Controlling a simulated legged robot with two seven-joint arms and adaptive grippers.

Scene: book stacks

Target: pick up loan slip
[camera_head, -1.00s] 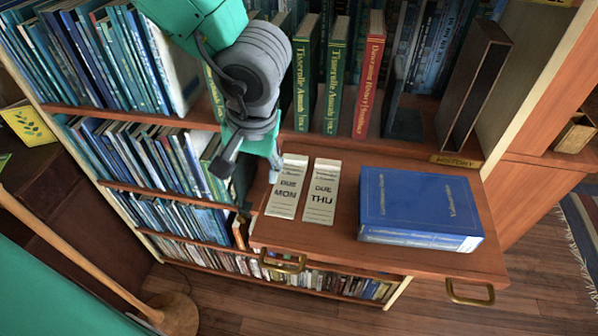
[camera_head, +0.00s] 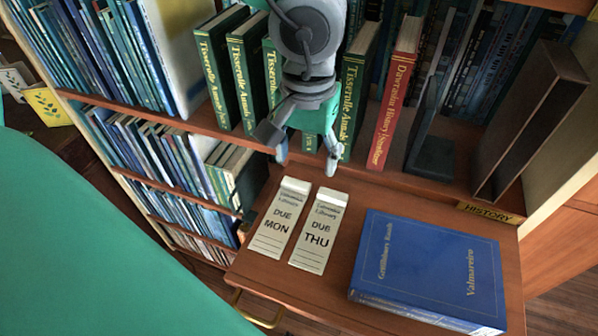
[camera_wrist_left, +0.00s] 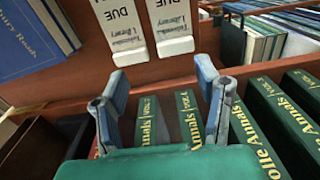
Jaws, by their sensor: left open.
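Two white loan slips lie side by side on the wooden pull-out shelf (camera_head: 250,262). The left one, the DUE MON slip (camera_head: 279,222), and the right one, the DUE THU slip (camera_head: 318,235), are flat and uncovered. Their top ends also show in the left wrist view, the THU slip (camera_wrist_left: 121,30) left of the MON slip (camera_wrist_left: 170,25). My left gripper (camera_head: 308,158) is open and empty, just beyond the slips' top ends and in front of the green books. It appears above the shelf, touching neither slip. My right gripper is not in view.
A thick blue book (camera_head: 428,268) lies on the shelf right of the slips. Green volumes (camera_head: 215,70) and a red book (camera_head: 395,95) stand behind, with a dark bookend (camera_head: 432,155) and an upright open case (camera_head: 530,120) to the right.

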